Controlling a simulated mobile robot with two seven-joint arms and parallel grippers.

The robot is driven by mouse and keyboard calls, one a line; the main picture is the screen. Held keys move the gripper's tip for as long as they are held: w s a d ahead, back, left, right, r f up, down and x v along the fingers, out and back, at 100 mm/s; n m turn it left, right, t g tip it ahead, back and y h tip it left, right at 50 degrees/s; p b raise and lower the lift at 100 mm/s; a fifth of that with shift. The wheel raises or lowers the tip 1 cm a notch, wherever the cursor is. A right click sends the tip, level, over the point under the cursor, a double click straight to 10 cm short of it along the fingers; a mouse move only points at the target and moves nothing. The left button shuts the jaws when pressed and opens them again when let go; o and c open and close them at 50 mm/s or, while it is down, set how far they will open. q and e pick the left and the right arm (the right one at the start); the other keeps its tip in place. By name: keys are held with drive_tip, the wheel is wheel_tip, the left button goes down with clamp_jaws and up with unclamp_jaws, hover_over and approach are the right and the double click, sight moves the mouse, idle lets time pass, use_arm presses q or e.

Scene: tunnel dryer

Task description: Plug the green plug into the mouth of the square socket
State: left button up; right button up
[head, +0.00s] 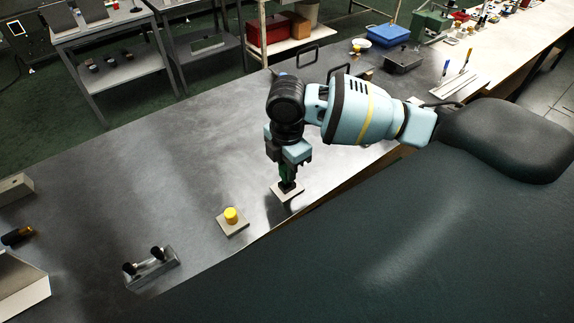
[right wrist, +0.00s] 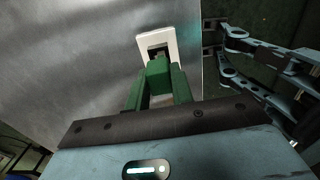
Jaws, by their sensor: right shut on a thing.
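The green plug (head: 286,172) is upright in my right gripper (head: 288,160), which is shut on it. The plug's lower end is over the square socket (head: 285,194), a pale plate on the table near its front edge. In the right wrist view the green plug (right wrist: 158,78) reaches toward the dark mouth of the socket (right wrist: 144,46). The plug covers part of the mouth; I cannot tell whether its tip is inside. What looks like my left gripper (right wrist: 213,42) shows at the right of the right wrist view, fingers apart and empty.
A yellow round piece (head: 231,215) stands on a square plate (head: 234,228) left of the socket. A grey block with two black knobs (head: 151,268) is farther left. A blue box (head: 388,35) and a grey tray (head: 404,61) stand at the back. The table's middle (head: 170,160) is clear.

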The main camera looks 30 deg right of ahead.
use_arm(q)
drive_tip(key=shift+s+d+f, duration=0.1)
drive_tip(key=shift+d, duration=0.05)
use_arm(e)
drive_tip(key=shift+f, duration=0.6)
use_arm(q)
drive_tip(key=shift+s+f, duration=0.15)
use_arm(e)
drive_tip(key=shift+f, duration=0.7)
drive_tip(key=o, duration=1)
drive_tip(key=shift+o, duration=0.2)
wheel_tip(320, 180, up, 8)
drive_tip(key=shift+f, duration=0.1)
